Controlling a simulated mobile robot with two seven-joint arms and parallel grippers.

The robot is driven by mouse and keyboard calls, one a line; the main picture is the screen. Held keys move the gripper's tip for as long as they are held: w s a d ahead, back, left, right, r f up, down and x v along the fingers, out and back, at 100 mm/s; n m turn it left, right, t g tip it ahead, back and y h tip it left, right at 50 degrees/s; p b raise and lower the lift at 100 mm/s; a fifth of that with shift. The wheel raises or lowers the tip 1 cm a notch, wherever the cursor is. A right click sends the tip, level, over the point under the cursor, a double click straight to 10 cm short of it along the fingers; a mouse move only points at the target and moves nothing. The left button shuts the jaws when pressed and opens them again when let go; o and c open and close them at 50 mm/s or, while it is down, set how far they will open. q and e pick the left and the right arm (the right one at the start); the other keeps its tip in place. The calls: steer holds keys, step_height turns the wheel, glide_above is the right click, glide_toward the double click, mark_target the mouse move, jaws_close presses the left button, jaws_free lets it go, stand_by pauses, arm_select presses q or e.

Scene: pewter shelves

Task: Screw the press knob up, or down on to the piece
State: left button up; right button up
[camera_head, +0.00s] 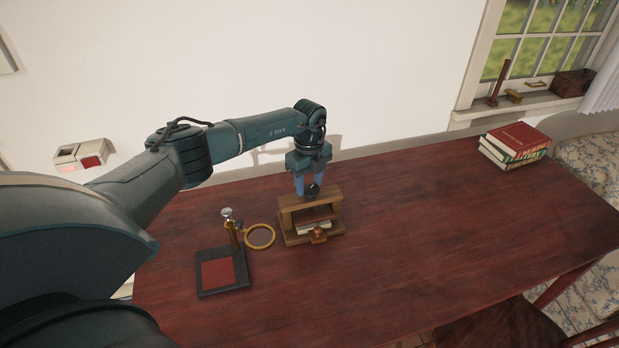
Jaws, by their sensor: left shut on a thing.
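The wooden press (284,222) stands upright on the dark red table, left of the middle. A pale flat piece (314,227) lies inside its frame, below a wooden plate. My left gripper (309,191) points down at the top of the press from above. It is shut on the press knob, which is mostly hidden by the fingers. My right gripper is not in view.
A magnifier stand with a brass ring (260,236) and a dark base with a red pad (219,273) stands left of the press. Stacked books (515,145) lie at the far right. The table (430,235) right of the press is clear.

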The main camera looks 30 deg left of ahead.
mark_target(309, 188)
arm_select(q)
steer(key=n, duration=0.5)
steer(key=shift+s+n, duration=0.1)
steer(key=shift+n, duration=0.2)
steer(key=shift+s+n, duration=0.1)
steer(key=shift+n, duration=2.2)
steer(key=o, duration=1)
step_height(309, 188, up, 13)
steer(key=b, duration=0.2)
steer(key=shift+r, duration=0.15)
